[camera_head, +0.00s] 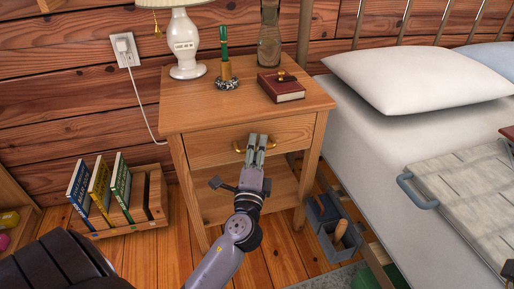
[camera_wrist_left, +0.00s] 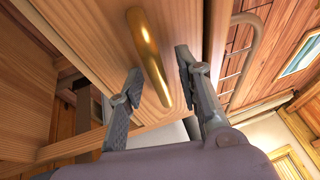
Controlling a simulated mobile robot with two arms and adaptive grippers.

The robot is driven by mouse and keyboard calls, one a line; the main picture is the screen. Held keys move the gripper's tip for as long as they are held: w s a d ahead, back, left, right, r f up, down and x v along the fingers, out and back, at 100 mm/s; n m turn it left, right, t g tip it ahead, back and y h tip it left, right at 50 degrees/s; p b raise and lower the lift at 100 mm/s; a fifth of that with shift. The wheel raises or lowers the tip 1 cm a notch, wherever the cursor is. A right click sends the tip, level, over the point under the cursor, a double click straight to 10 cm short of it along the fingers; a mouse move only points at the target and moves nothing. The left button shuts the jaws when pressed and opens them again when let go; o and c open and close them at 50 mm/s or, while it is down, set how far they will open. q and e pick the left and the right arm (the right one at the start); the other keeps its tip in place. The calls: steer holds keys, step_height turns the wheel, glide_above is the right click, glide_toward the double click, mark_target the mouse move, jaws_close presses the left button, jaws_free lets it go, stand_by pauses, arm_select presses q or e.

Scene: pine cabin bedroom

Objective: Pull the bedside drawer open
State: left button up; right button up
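The bedside table (camera_head: 182,105) is light wood with one drawer (camera_head: 208,149) above an open shelf. The drawer front looks flush with the table, so it appears shut. Its curved brass handle (camera_head: 238,148) is partly hidden by my left gripper (camera_head: 257,140), which is right in front of it. In the left wrist view the handle (camera_wrist_left: 148,55) lies between the two fingers of the left gripper (camera_wrist_left: 159,63). The fingers are apart, with visible gaps on both sides of the handle. My right gripper is in neither view.
On the tabletop stand a white lamp (camera_head: 184,47), a pen holder (camera_head: 227,82), a red book (camera_head: 281,88) and a glass vase (camera_head: 269,42). A small book rack (camera_head: 150,213) is on the floor at left. A grey caddy (camera_head: 326,237) and the bed (camera_head: 375,150) are at right.

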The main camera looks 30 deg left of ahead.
arm_select(q)
jaws_close()
stand_by(0.4)
stand_by(0.5)
